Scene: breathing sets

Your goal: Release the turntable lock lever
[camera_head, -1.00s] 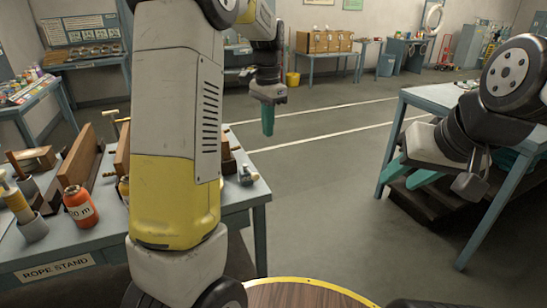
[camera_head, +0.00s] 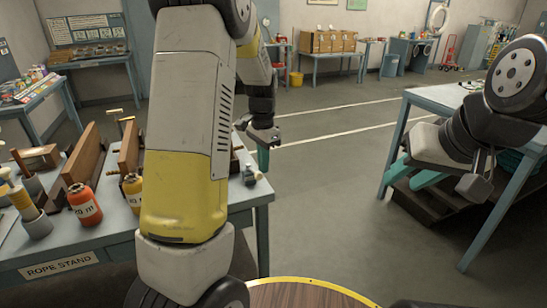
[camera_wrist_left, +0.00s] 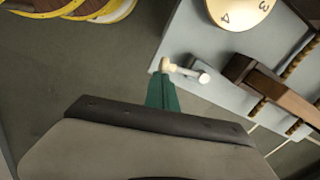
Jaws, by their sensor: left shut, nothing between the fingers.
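My left gripper (camera_head: 263,168) has its green fingers shut and pointing down, just beyond the right edge of the rope stand. In the left wrist view its fingertips (camera_wrist_left: 162,84) are beside a small cream knob (camera_wrist_left: 167,64) with a short pale rod at the stand's corner. This looks like the lock lever; whether they touch I cannot tell. A small grey fitting (camera_head: 250,175) shows there in the head view. A round wooden top (camera_head: 305,294) with a yellow rim, perhaps the turntable, is at the bottom. My right gripper (camera_head: 402,187) is open and empty.
The rope stand (camera_head: 110,250) holds an orange bottle (camera_head: 84,203), a yellow bottle (camera_head: 133,188) and wooden blocks. A numbered cream disc (camera_wrist_left: 240,10) is near the lever. A blue-framed table (camera_head: 432,95) stands right. The floor between is clear.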

